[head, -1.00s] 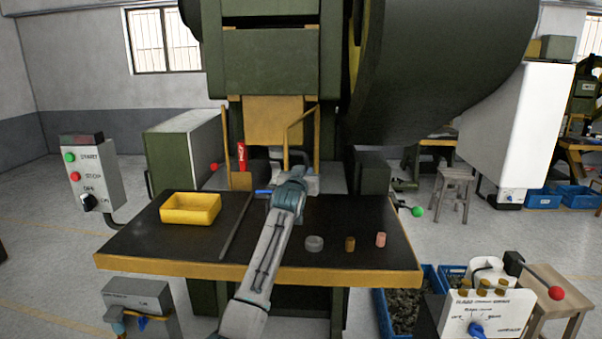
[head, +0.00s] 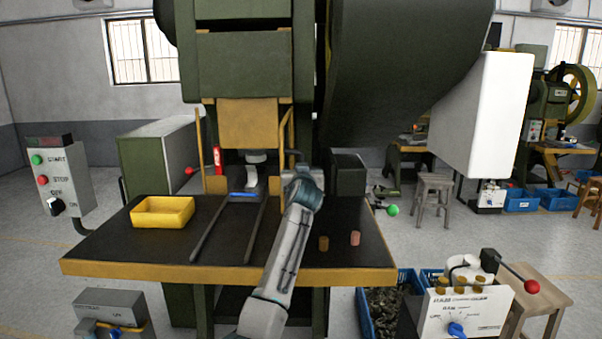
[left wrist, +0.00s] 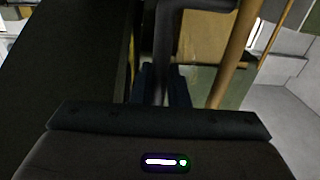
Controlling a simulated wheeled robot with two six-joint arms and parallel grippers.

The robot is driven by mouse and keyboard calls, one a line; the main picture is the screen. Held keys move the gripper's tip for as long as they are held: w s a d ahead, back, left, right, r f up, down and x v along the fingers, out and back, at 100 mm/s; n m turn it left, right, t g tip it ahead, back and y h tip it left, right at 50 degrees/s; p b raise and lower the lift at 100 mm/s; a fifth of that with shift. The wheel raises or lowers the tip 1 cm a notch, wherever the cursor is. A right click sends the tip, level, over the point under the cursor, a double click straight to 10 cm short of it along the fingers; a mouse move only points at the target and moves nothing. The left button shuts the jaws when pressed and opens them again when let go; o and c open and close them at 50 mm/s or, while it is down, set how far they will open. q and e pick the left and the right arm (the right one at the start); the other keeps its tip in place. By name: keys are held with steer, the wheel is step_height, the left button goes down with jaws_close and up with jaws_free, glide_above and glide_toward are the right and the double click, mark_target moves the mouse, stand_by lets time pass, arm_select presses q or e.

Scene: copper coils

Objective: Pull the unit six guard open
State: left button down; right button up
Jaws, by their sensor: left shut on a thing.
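The guard is a thin yellow frame (head: 291,128) at the right of the green press's work area, seen nearly edge-on in the head view. Its yellow post (left wrist: 236,55) also shows in the left wrist view. A grey bar handle (left wrist: 161,55) bends across toward that post. My left gripper (head: 303,178) is at the guard's lower part, above the dark table. In the left wrist view my left gripper (left wrist: 163,88) has its dark fingers on either side of the handle, shut on it. The exact contact is dim. My right gripper is out of view.
The yellow-edged table (head: 100,250) holds a yellow bin (head: 162,211), two dark rails (head: 222,228) and two small copper coils (head: 355,238). A red bottle-like item (head: 217,160) stands at the left post. A control box (head: 462,308) with a red-knobbed lever is at lower right.

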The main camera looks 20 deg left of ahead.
arm_select(q)
steer(key=shift+a+r, duration=0.1)
steer(key=shift+r, duration=0.2)
steer(key=c, duration=1.7)
jaws_free()
steer(key=shift+o, duration=1)
steer(key=shift+w+a+f, duration=0.1)
steer(key=shift+f, duration=0.15)
steer(key=b+v, duration=0.3)
steer(key=v, duration=0.7)
steer(key=shift+s, duration=0.4)
